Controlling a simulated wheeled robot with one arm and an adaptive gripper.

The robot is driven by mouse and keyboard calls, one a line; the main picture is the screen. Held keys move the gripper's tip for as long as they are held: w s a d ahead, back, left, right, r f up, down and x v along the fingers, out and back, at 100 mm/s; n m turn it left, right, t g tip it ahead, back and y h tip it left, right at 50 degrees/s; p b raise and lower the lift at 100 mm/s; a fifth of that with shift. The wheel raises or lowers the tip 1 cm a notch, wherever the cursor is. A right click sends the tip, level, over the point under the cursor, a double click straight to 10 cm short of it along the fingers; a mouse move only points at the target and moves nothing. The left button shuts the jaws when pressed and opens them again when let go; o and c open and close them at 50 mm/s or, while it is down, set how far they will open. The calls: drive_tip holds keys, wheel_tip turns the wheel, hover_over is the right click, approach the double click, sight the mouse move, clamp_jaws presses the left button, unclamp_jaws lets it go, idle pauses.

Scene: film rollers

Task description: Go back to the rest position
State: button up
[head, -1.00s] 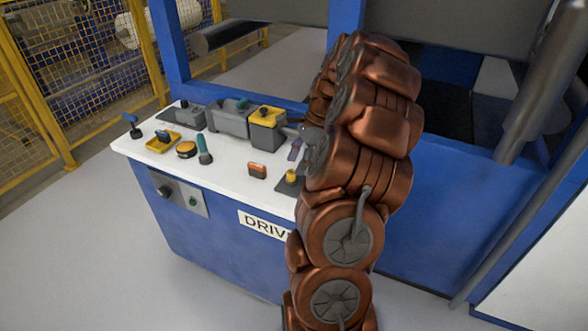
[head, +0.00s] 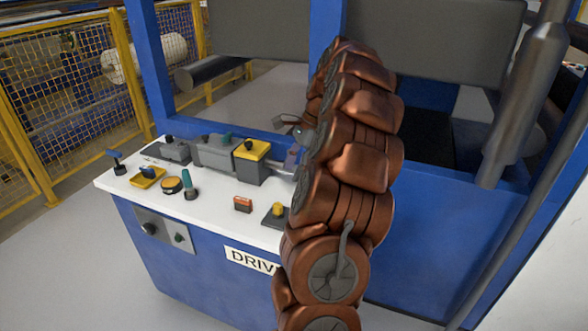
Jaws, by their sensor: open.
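My copper-coloured arm rises through the middle of the head view, in front of the blue machine frame. My gripper (head: 290,122) shows only in part, as small dark grey fingers at the left of the upper arm, above the back edge of the white control desk (head: 218,212). It is open, with nothing seen between its fingers. It is apart from the yellow-topped grey box (head: 252,160), to the right of and above it. The rest of the gripper is hidden behind my arm.
The desk carries a blue-handled lever (head: 116,162), a yellow-orange button (head: 172,185), a teal-handled lever (head: 188,184), a red-orange switch (head: 243,204) and a yellow knob (head: 278,209). A grey post (head: 520,100) stands right. Yellow mesh fencing (head: 60,100) is left; floor at lower left is clear.

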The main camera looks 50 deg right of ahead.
idle(0.3)
drive_tip(key=s+a+r+n+g+p, duration=0.1)
drive_tip(key=a+r+n+p, duration=0.15)
drive_tip(key=a+n, duration=0.7)
drive_tip(key=a+r+n+g+p, duration=0.15)
drive_tip(key=a+r, duration=0.25)
drive_tip(key=a, duration=1.2)
drive_tip(key=s+a+f+n+h+p, duration=0.1)
drive_tip(key=s+a+n+h+p, duration=0.1)
drive_tip(key=s+a+n, duration=0.4)
drive_tip(key=s+a+n+g+h+p, duration=0.1)
drive_tip(key=s+a+n+p, duration=0.2)
drive_tip(key=s, duration=1.1)
drive_tip(key=a+n, duration=0.3)
drive_tip(key=shift+f+n+h, duration=0.3)
drive_tip(key=shift+f+h, duration=0.1)
drive_tip(key=shift+s, duration=0.1)
